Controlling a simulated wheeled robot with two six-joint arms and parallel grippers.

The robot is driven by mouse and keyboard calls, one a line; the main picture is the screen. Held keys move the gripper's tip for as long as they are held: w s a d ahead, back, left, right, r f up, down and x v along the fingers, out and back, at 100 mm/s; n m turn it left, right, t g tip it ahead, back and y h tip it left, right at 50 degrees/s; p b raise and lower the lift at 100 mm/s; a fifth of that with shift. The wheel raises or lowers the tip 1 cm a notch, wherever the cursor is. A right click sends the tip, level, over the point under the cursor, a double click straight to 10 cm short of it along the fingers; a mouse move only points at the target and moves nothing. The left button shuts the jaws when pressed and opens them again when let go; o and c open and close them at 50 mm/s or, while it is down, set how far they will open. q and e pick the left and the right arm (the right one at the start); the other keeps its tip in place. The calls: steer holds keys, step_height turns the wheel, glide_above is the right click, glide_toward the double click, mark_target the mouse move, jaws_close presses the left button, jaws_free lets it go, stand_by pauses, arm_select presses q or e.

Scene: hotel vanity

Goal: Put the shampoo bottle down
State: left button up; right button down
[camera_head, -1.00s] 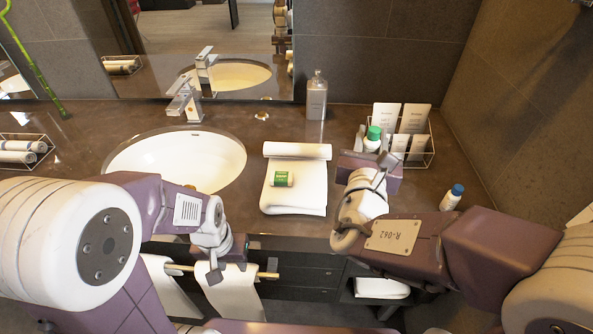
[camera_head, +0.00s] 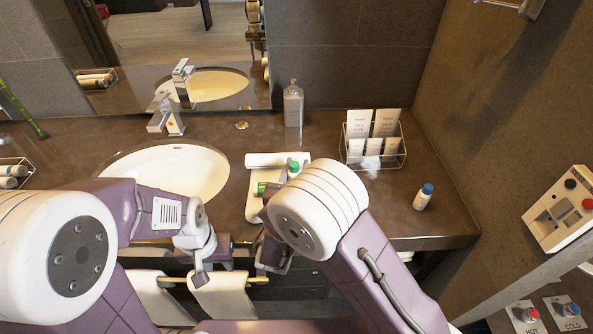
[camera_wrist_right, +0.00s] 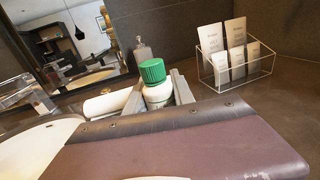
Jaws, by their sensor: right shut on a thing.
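The shampoo bottle, white with a green cap (camera_wrist_right: 152,70), is between the fingers of my right gripper (camera_wrist_right: 158,93) in the right wrist view. The gripper is shut on it, and the bottle looks near upright. In the head view only its green cap (camera_head: 293,167) and a little white show, over the folded white towel. My right arm hides the gripper and the rest of the bottle there, so I cannot tell whether its base touches anything. My left gripper (camera_head: 228,246) is low in front of the counter, away from the bottle; its fingers are not clear.
A green item (camera_head: 262,188) lies on the towel (camera_head: 254,207). The sink (camera_head: 165,173) is left. A grey dispenser (camera_head: 293,106) is behind. Right-hand counter is mostly clear.

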steer(key=shift+w+a+f, duration=0.1)
steer(key=shift+f, duration=0.5)
steer(key=shift+f, duration=0.1)
steer(key=c, duration=1.1)
jaws_free()
